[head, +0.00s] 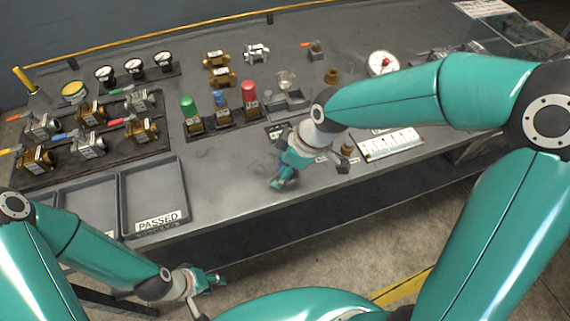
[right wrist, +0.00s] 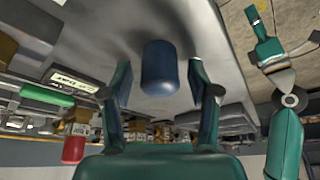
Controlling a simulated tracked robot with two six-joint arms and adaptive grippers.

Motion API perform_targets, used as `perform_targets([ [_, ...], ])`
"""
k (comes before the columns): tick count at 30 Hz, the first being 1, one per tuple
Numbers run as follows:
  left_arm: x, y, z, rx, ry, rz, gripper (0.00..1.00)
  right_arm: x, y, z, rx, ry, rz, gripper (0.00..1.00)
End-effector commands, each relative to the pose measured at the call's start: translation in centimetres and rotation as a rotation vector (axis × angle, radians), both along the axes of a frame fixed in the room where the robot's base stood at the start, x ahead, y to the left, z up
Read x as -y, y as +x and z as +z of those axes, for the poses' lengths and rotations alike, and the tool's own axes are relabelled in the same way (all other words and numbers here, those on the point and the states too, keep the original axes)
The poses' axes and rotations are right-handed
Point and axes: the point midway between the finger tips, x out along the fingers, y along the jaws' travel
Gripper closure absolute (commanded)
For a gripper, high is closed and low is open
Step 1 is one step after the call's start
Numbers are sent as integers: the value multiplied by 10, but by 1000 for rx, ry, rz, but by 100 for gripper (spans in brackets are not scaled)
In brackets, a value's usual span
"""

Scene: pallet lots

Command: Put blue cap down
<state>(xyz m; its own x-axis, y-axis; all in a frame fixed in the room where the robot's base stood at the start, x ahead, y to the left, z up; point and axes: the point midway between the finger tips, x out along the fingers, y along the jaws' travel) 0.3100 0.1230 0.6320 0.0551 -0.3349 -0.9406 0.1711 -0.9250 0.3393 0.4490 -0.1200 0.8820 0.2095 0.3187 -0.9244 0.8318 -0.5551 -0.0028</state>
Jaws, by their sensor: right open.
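In the right wrist view a dark blue cap (right wrist: 160,68) stands between the two fingers of my right gripper (right wrist: 161,90). Gaps show on both sides of the cap, so the fingers are apart from it. In the head view my right gripper (head: 280,182) is low at the front part of the workbench (head: 240,205); the cap there is not clearly visible behind it. My left gripper (head: 212,281) hangs off the front of the bench and nothing shows in it; its finger opening is too small to judge.
A row of fittings with a green top (head: 188,105), a blue top (head: 219,97) and a red top (head: 248,92) stands behind my right gripper. Valves and trays, one a PASSED tray (head: 155,190), are at left. A white ruled plate (head: 390,144) lies right. Bench front between is clear.

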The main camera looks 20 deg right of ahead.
Motion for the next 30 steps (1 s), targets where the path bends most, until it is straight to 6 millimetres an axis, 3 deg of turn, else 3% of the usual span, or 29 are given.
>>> perform_targets([
  [8, 0, 0, 1, 0, 0, 0, 60, 6, -3, 20, 4, 1, -2, 40],
  [21, 0, 0, 0, 0, 0, 0, 60, 33, -21, 97, 4, 1, -2, 40],
  [30, 0, 0, 0, 0, 0, 0, 60, 39, -26, 113, 0, 0, -1, 40],
])
